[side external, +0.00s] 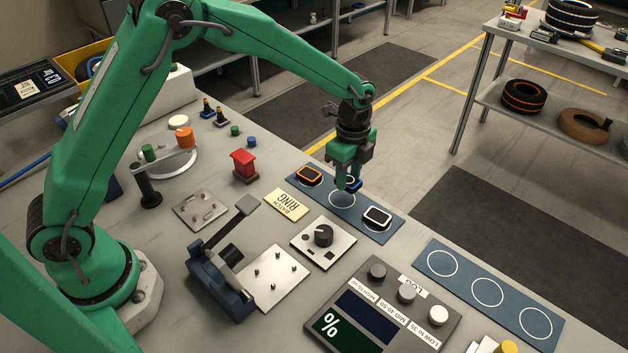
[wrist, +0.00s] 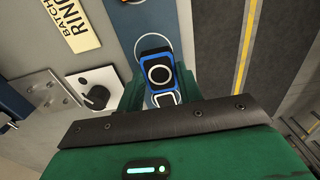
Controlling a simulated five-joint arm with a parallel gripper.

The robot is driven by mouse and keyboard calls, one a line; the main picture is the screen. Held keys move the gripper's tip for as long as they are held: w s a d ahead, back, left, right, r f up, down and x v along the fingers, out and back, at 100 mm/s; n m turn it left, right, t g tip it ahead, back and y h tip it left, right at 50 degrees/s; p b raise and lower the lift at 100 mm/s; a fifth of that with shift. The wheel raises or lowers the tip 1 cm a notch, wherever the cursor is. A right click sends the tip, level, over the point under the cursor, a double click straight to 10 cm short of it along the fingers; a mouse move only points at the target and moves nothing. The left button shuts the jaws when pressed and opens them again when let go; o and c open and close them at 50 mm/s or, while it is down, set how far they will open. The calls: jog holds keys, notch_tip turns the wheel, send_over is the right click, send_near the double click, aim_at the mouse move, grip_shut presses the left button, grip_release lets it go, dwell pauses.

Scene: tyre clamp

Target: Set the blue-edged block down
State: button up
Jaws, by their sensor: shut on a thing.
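My gripper (side external: 348,184) is shut on the blue-edged block (side external: 355,184), a small dark block mostly hidden by the fingers in the side view. In the wrist view the blue-edged block (wrist: 156,58) shows between the green fingers, with a white ring on its dark face. The block is over or near the middle white circle (side external: 342,199) of a blue strip (side external: 359,222). I cannot tell whether it touches the strip. An orange-edged block (side external: 309,174) sits on the strip's far-left circle, and a white-edged block (side external: 377,217) on its near-right circle.
A second blue strip (side external: 455,284) with several empty circles lies at the right. A knob plate (side external: 323,238), a yellow "BATCH RING" label (side external: 289,204) and a button panel (side external: 385,305) are close by. A red block (side external: 244,163) stands left of the strip.

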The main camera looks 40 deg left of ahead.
aim_at(348, 180)
jog(key=shift+f, duration=0.1)
jog(key=shift+f, duration=1.85)
jog(key=shift+f, duration=0.15)
jog(key=o, duration=1)
notch_tip(348, 180, up, 12)
jog(key=shift+f, duration=0.1)
jog(key=shift+r, duration=0.25)
